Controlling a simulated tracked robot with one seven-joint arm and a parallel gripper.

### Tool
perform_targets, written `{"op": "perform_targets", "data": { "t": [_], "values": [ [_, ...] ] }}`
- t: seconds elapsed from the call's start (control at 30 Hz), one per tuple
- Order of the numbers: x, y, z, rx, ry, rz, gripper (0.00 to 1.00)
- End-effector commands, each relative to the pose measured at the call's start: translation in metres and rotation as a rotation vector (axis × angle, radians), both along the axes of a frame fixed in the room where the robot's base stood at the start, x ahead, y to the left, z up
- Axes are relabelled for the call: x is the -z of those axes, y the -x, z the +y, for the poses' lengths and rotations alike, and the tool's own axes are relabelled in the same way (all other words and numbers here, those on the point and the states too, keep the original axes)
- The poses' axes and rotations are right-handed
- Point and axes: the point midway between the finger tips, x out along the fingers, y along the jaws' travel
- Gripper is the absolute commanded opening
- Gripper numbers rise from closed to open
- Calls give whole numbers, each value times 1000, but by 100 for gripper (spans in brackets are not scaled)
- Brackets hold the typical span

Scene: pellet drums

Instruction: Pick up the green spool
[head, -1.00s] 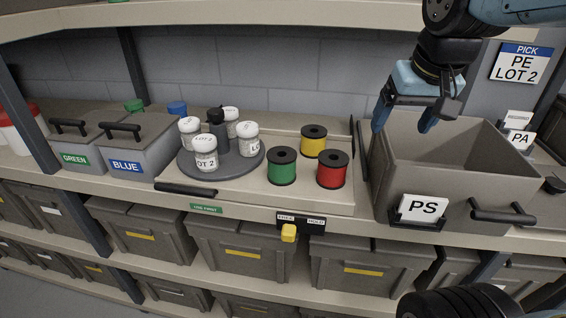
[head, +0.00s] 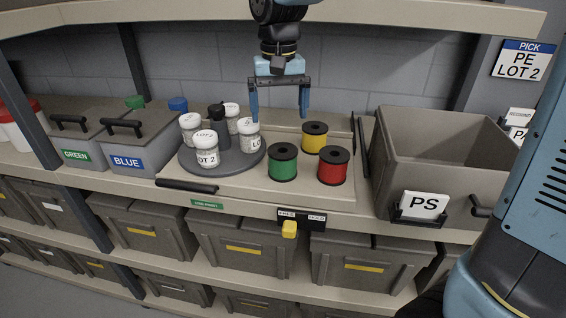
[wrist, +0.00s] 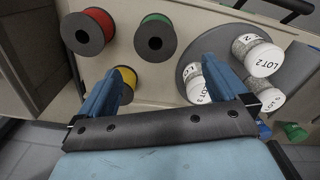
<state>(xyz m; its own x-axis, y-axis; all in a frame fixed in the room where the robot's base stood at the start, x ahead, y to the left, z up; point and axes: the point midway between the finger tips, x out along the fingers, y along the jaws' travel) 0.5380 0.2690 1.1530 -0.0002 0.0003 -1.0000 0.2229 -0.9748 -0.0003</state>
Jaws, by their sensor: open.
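The green spool (head: 283,163) stands upright on a beige tray (head: 310,199), with black flanges at its ends. It also shows in the wrist view (wrist: 156,38), seen from above, beyond the fingertips. A yellow spool (head: 314,137) stands behind it and a red spool (head: 333,167) to its right. My gripper (head: 279,115) is open and empty, pointing down above the back of the tray, behind and above the green spool. In the wrist view its two blue fingers (wrist: 163,75) are spread apart with nothing between them.
A grey turntable (head: 215,168) with several white jars stands left of the green spool. An open grey bin (head: 405,165) labelled PS is at the right. Lidded green (head: 75,155) and blue (head: 128,163) label bins are at left. A shelf (head: 360,18) runs overhead.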

Motion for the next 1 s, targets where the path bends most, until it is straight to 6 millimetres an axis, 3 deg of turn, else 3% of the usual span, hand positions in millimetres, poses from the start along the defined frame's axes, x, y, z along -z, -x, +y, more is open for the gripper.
{"op": "perform_targets", "data": {
  "t": [0.4, 0.73, 1.0],
  "values": [
    [67, 1, -1, 0, 2, 3, 100],
    [89, 1, -3, 0, 2, 3, 100],
    [124, 0, -7, 0, 1, 2, 100]
  ]
}}
